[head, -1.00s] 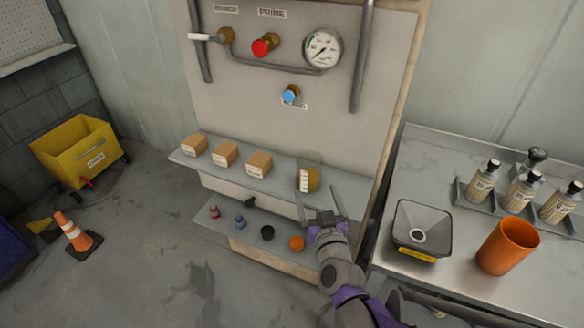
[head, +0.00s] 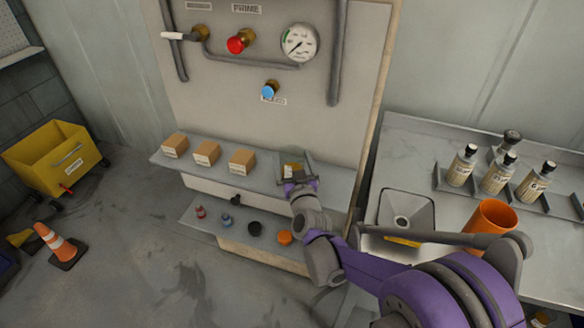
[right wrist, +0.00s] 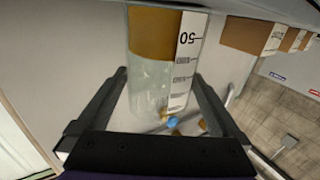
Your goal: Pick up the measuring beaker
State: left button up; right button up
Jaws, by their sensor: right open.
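The measuring beaker (head: 292,168) is a clear cylinder with amber contents and a white scale strip. It stands on the upper shelf of the panel, at the right of the boxes, partly hidden by my right gripper (head: 296,174). In the right wrist view the beaker (right wrist: 150,85) appears upside down, with the number 50 on its strip. The open fingers of my right gripper (right wrist: 160,76) lie on either side of the beaker's clear part. Whether either finger touches it, I cannot tell. My left gripper is not in view.
Several small cardboard boxes (head: 207,153) stand left on the same shelf. A lower shelf holds small caps, including an orange one (head: 284,237). Valves and a gauge (head: 299,42) are above. A bench at right holds a funnel tray (head: 405,208), an orange cup (head: 490,222) and bottles.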

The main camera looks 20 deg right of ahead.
jog(key=shift+w, duration=0.25)
jog(key=c, duration=1.2)
